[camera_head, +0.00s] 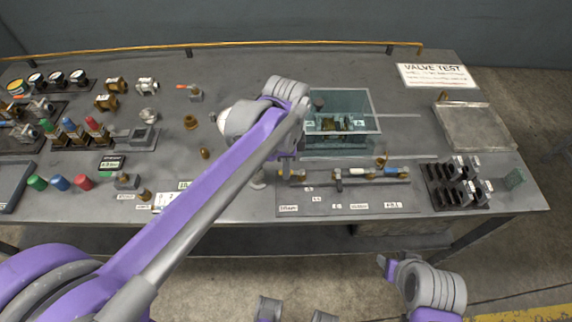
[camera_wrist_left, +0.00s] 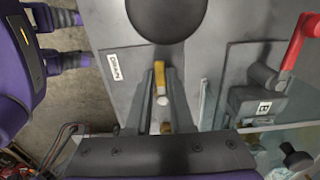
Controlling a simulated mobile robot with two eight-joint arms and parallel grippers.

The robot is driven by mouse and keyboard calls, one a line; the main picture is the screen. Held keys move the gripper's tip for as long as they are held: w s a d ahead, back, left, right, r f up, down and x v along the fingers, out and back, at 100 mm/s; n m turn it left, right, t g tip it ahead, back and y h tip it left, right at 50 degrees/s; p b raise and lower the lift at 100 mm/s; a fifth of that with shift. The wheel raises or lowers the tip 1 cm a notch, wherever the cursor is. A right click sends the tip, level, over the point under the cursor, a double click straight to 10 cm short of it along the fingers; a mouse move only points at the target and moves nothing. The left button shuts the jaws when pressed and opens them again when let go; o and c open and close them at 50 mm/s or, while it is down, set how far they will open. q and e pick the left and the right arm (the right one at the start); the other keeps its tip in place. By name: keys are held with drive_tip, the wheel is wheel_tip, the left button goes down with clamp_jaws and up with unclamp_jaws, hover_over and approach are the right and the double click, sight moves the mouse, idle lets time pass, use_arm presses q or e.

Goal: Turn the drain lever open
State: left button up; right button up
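My left gripper (camera_head: 287,160) reaches over the bench beside the clear tank. In the left wrist view, its two dark fingers (camera_wrist_left: 161,85) point at a grey panel, with a small gap between them. A yellow, brass-like piece (camera_wrist_left: 159,69) and a pale round end (camera_wrist_left: 163,101) show in that gap; they look like the drain lever, but I cannot tell whether the fingers touch it. A white label (camera_wrist_left: 118,66) is on the panel beside the fingers. In the head view my arm and hand partly cover this spot. My right gripper (camera_head: 386,264) hangs in front of the bench, away from it.
A clear tank (camera_head: 350,102) stands behind the valve panel (camera_head: 370,201), which carries brass fittings. A red lever (camera_wrist_left: 301,42) is on the right in the wrist view. A black rack (camera_head: 458,190) and grey tray (camera_head: 478,133) lie at right. Several fittings fill the left side.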

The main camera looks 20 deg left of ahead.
use_arm(q)
clamp_jaws()
drive_tip(key=shift+s, duration=0.1)
drive_tip(key=n, duration=0.3)
drive_tip(key=s+n+p, duration=0.1)
drive_tip(key=shift+s+d+n, duration=0.1)
drive_tip(key=shift+d+n, duration=0.2)
drive_tip(key=shift+d, duration=0.05)
drive_tip(key=n, duration=0.2)
drive_tip(key=s+d+n, duration=0.1)
drive_tip(key=n, duration=0.1)
drive_tip(key=shift+d, duration=0.15)
drive_tip(key=n, duration=0.1)
drive_tip(key=d+n, duration=0.1)
drive_tip(key=n, duration=0.1)
drive_tip(key=n+p, duration=0.1)
drive_tip(key=shift+s+d+n, duration=0.25)
drive_tip(key=shift+n, duration=0.15)
drive_tip(key=shift+d+n, duration=0.35)
drive_tip(key=shift+n, duration=0.8)
drive_tip(key=shift+d+n, duration=0.35)
drive_tip(key=shift+n, duration=0.8)
drive_tip(key=shift+w, duration=0.1)
drive_tip(key=o, duration=0.5)
unclamp_jaws()
